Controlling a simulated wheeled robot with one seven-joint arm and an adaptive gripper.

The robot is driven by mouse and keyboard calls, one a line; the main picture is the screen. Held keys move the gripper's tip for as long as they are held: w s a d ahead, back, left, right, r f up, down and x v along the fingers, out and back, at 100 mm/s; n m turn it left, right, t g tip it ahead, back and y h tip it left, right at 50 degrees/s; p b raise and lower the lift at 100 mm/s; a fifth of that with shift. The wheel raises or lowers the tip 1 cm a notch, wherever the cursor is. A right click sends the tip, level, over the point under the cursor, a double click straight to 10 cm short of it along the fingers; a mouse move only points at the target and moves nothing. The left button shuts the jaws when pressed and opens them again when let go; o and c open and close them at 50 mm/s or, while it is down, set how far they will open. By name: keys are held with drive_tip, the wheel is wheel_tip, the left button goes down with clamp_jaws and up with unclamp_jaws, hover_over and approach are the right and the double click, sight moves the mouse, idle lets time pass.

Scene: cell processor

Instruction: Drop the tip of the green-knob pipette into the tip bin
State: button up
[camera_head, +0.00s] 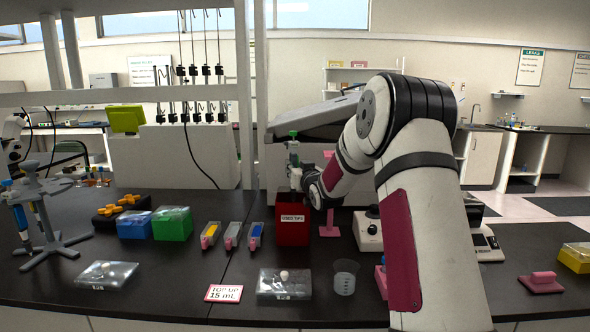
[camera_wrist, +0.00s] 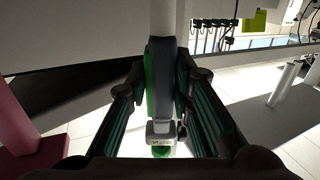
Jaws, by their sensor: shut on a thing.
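My gripper (camera_head: 302,180) is shut on the green-knob pipette (camera_head: 293,150), which stands roughly upright with its green knob at the top. In the wrist view, both dark fingers of my gripper (camera_wrist: 160,95) press on the pipette body (camera_wrist: 160,85), and the green knob shows at the bottom. The tip bin (camera_head: 293,228) is a red box labelled for used tips on the black bench. The pipette is over or just behind the bin's top in the head view. Its lower end is hidden, so I cannot tell whether a tip is on it.
A pink stand (camera_head: 329,224) is right of the bin. Coloured small trays (camera_head: 232,234) lie to its left, beside a green box (camera_head: 172,223) and a blue box (camera_head: 134,225). A clear case (camera_head: 284,284) and a beaker (camera_head: 345,277) are in front. A pipette rack (camera_head: 50,225) stands far left.

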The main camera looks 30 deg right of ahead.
drive_tip(key=shift+r, duration=0.1)
drive_tip(key=shift+f+b, duration=0.4)
drive_tip(key=shift+f, duration=0.15)
drive_tip(key=s+a, duration=0.1)
drive_tip(key=s+a+p, duration=0.1)
drive_tip(key=s, duration=0.1)
drive_tip(key=s+a, duration=0.1)
drive_tip(key=shift+s, duration=0.15)
idle(0.3)
wheel_tip(320, 180, up, 8)
drive_tip(key=p, duration=0.3)
drive_tip(key=shift+f, duration=0.25)
